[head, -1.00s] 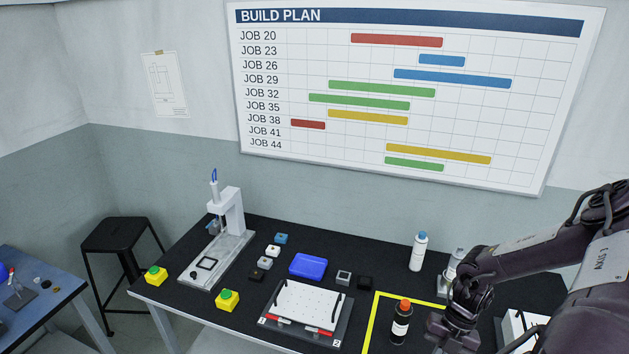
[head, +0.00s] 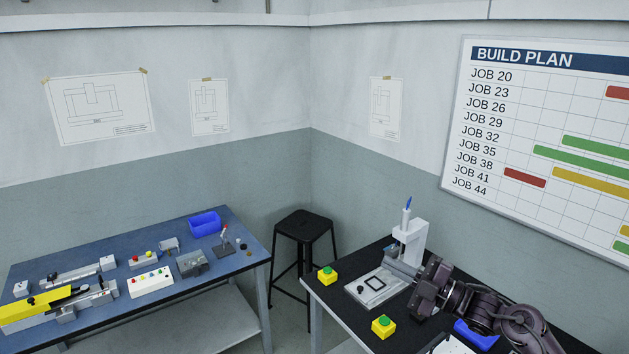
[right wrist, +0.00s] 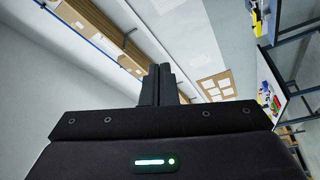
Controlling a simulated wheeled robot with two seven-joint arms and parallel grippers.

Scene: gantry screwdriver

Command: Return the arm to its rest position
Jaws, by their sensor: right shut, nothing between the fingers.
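My right arm reaches in from the lower right over the black table (head: 318,290). Its gripper (head: 398,268) is beside the white gantry screwdriver (head: 411,236), in front of its post in the head view; I cannot tell whether they touch. In the right wrist view the gripper's dark fingers (right wrist: 160,82) are together with nothing between them. The gantry's base plate (head: 362,292) carries a dark square frame (head: 375,283). My left gripper is not in view.
Two yellow boxes with green buttons (head: 327,275) (head: 383,326) stand near the black table's left edge. A blue tray (head: 476,335) is partly hidden by my arm. A black stool (head: 303,226) stands between this table and a blue bench (head: 110,258) with several fixtures.

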